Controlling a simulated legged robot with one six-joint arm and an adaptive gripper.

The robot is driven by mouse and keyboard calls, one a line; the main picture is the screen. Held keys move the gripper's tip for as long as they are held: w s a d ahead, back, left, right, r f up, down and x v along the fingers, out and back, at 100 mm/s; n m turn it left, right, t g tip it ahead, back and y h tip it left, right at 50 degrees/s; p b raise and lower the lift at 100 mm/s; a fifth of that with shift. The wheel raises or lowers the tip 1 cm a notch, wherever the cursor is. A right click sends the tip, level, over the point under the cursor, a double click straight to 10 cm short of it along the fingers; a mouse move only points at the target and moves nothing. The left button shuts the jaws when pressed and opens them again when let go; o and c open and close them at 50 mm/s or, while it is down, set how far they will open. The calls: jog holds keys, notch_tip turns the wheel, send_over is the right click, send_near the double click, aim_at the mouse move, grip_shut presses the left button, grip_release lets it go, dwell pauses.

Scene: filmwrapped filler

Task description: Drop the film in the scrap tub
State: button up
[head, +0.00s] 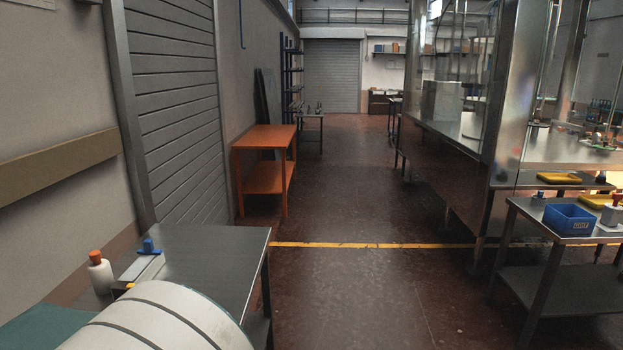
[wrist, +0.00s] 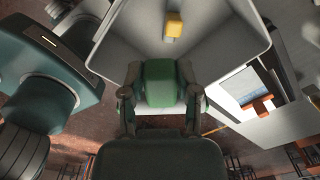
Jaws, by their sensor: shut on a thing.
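In the wrist view my gripper (wrist: 160,92) is shut on a green piece, the film (wrist: 161,80), which sits between the two fingers. Beyond it is a pale grey open tub (wrist: 112,47), apparently the scrap tub, with a small yellow block (wrist: 174,25) inside. The film overlaps the tub's near edge in the picture; I cannot tell how high it is above the tub. My gripper, the film and the tub cannot be made out in the head view.
A steel table (head: 205,250) at lower left carries an orange-capped bottle (head: 100,272) and a blue-handled tool (head: 147,258). An orange table (head: 265,160) stands by the wall. At right, a steel table holds a blue bin (head: 570,219). The middle aisle is clear.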

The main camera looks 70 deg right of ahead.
jog(key=o, duration=1.1)
notch_tip(320, 180, up, 12)
jog(key=shift+f, duration=0.1)
jog(key=s+n+t, duration=0.2)
jog(key=s+n, duration=0.3)
jog(key=n, duration=0.2)
jog(key=s+d+n+t, duration=0.1)
jog(key=s+n, duration=0.4)
jog(key=n, duration=0.3)
jog(key=s+d+f+n+t, duration=0.1)
jog(key=s+n+t, duration=0.1)
jog(key=s+n, duration=0.3)
jog(key=shift+f+n+t, duration=0.1)
jog(key=shift+n+t, duration=0.2)
jog(key=shift+n, duration=1.4)
